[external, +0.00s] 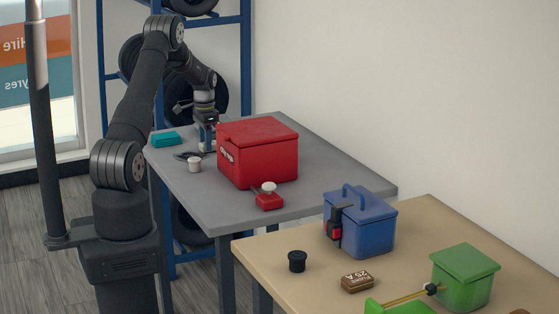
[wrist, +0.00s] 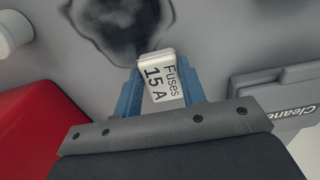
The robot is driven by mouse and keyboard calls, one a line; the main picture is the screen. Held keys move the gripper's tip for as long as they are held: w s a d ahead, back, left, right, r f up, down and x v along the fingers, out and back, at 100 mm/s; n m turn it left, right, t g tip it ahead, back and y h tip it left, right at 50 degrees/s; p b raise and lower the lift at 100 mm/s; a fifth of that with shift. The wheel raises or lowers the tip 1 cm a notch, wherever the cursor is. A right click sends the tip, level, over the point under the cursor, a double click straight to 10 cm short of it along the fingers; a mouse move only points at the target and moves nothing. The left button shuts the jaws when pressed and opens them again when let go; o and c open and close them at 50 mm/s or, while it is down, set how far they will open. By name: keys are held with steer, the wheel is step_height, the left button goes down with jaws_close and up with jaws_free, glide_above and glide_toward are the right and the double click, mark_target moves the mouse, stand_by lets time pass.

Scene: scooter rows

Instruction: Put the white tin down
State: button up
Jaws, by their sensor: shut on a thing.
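The white tin (wrist: 161,78), labelled "Fuses 15 A", is between the blue fingers of my gripper (wrist: 162,85) in the wrist view. The gripper is shut on it. In the external view my gripper (external: 208,138) points down low over the grey table (external: 225,210), just left of the red box and partly behind it. The tin cannot be made out there. I cannot tell whether it touches the table.
A red lidded box (external: 258,153) stands close beside my gripper. A dark stain (wrist: 115,25) and a small white pot (external: 195,163) are nearby. A teal box (external: 165,139) lies left. A grey thing marked "Cleaner" (wrist: 262,87) is close in the wrist view.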

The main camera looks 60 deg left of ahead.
steer(key=shift+f, duration=0.1)
steer(key=o, duration=1)
step_height(320, 180, up, 12)
steer(key=shift+r, duration=0.15)
step_height(320, 180, down, 12)
steer(key=shift+f, duration=0.15)
steer(key=shift+r, duration=1.85)
steer(key=shift+f, duration=0.1)
